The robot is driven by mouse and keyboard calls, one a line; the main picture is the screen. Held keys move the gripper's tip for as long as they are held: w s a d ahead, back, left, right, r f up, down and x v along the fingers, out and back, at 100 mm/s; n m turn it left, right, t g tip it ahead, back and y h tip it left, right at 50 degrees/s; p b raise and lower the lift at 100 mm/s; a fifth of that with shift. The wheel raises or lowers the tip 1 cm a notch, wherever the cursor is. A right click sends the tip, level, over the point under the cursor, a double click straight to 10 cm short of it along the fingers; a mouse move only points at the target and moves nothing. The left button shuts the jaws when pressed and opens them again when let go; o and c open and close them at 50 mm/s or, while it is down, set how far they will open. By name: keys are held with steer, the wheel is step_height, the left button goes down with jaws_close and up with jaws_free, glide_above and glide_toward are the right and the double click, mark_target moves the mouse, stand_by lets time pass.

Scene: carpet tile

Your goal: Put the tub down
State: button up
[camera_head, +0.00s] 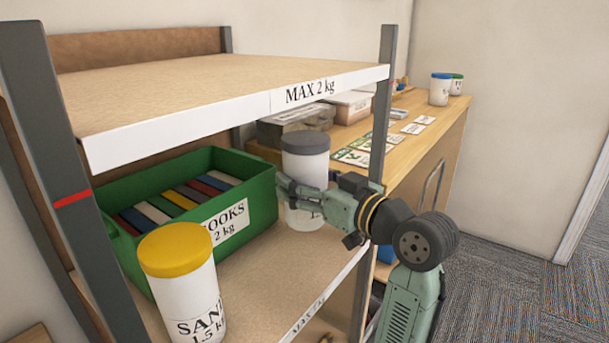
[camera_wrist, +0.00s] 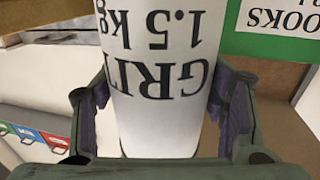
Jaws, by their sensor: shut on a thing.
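A white tub with a grey lid (camera_head: 306,160) stands upright at the right end of the lower shelf, beside the green crate. In the wrist view, its label on the tub (camera_wrist: 165,60) reads GRIT 1.5 kg, upside down in the picture. My gripper (camera_head: 292,192) is shut on the tub's sides, with one finger on each side in the wrist view (camera_wrist: 160,100). I cannot tell whether the tub's base touches the shelf.
A green crate (camera_head: 262,205) of books is close left of the tub. A yellow-lidded SAND tub (camera_head: 180,285) stands at the front left. The upper shelf (camera_head: 215,90), marked MAX 2 kg, is empty and overhead. A shelf post (camera_head: 384,90) and a wooden cabinet (camera_head: 445,135) are at the right.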

steer(key=shift+f, duration=2.4)
steer(key=shift+f, duration=0.1)
steer(key=o, duration=1.5)
steer(key=shift+f, duration=0.25)
steer(key=o, duration=0.4)
steer(key=shift+r, duration=0.1)
steer(key=shift+o, duration=0.2)
steer(key=shift+r, duration=0.2)
steer(key=b+v, duration=0.1)
steer(key=v, duration=1.1)
steer(key=shift+b, duration=0.3)
